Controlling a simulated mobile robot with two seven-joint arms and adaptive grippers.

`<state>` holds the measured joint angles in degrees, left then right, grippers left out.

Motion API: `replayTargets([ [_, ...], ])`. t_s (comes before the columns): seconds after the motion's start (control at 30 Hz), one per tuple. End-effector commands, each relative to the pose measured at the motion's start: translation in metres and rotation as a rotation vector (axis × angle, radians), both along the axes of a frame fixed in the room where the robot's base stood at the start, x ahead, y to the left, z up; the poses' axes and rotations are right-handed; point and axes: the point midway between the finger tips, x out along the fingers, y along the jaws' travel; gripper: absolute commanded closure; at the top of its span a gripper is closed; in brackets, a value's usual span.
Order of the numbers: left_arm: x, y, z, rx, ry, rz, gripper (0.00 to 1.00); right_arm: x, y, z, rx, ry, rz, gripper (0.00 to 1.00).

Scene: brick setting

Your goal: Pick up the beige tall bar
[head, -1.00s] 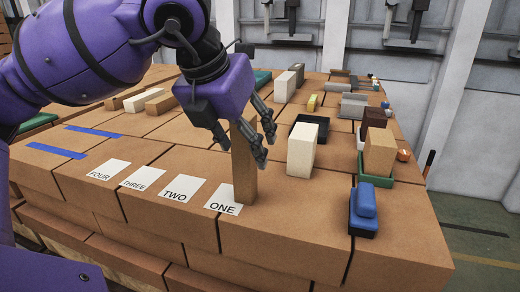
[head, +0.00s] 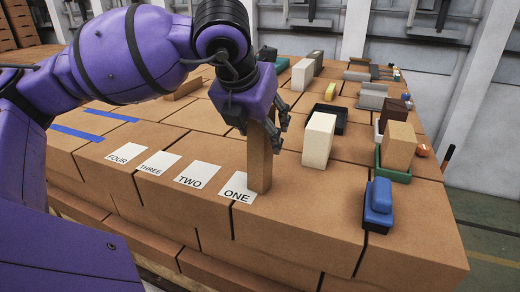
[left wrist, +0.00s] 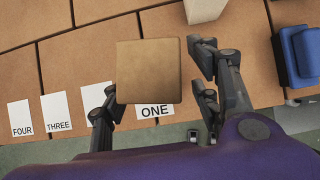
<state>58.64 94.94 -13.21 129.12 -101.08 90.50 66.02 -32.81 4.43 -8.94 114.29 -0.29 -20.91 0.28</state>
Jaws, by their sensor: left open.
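The beige tall bar (head: 259,160), tan-brown in this light, stands upright on the brick surface beside the ONE label (head: 238,188). My left gripper (head: 265,128) is open, pointing down over the bar's upper part. In the left wrist view the bar's square top (left wrist: 149,72) lies between the spread fingers of the left gripper (left wrist: 155,85), closer to the left finger, with a gap on the right. I cannot tell whether the left finger touches it. The bar's upper end is partly hidden by the gripper in the head view. My right gripper is not in view.
A cream block (head: 318,140) stands right of the bar, before a black tray (head: 341,120). A blue object (head: 378,205) sits near the front right edge. A tan block (head: 399,146) stands in a green tray (head: 396,177). Labels TWO, THREE and FOUR lie to the left, flat and clear.

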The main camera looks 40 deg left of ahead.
Motion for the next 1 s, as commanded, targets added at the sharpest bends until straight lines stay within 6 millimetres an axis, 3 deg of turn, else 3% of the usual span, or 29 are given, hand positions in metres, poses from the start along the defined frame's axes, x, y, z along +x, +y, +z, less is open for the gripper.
replayTargets([
  [0.1, 0.0, 0.0, 0.0001, 0.0, 0.0, 0.0, 0.45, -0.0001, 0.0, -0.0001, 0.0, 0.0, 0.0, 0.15],
  [0.53, -0.0001, 0.0, 0.0004, 0.0, 0.0, 0.0, 1.0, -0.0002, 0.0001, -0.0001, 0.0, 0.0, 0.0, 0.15],
  [1.0, 0.0005, -0.0001, 0.0041, -0.001, -0.002, 0.0, 1.0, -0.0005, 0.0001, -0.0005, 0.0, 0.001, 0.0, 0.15],
])
